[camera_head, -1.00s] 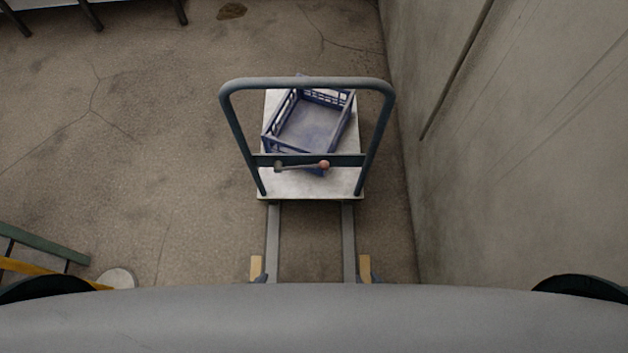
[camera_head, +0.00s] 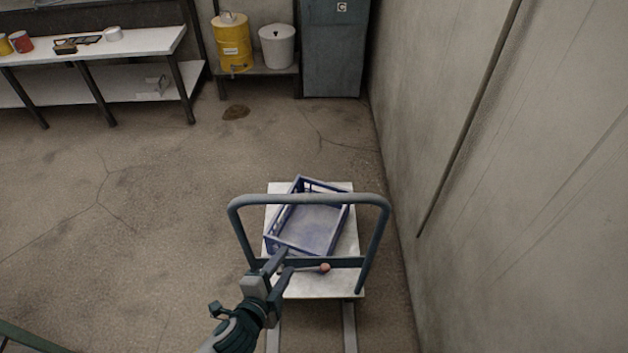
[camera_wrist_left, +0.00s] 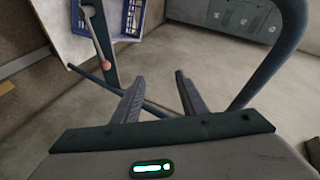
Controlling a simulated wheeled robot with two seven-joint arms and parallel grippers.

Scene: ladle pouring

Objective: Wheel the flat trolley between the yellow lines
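The flat trolley has a white deck (camera_head: 318,286) and a dark tubular push handle (camera_head: 310,200) on its near side. A blue crate (camera_head: 312,228) sits slightly turned on the deck. My left gripper (camera_head: 280,262) is by the lower left of the handle, covering part of its crossbar. In the left wrist view, my left gripper (camera_wrist_left: 157,86) is open with nothing between its fingers. The handle tube (camera_wrist_left: 272,62) curves past on the right there, and the deck (camera_wrist_left: 65,35) shows at upper left. My right gripper is out of view.
A concrete wall (camera_head: 490,200) runs close along the trolley's right. A white bench (camera_head: 100,45), a yellow drum (camera_head: 233,45), a white bin (camera_head: 277,47) and a grey cabinet (camera_head: 333,55) stand at the back. Open floor (camera_head: 150,190) lies to the left and ahead.

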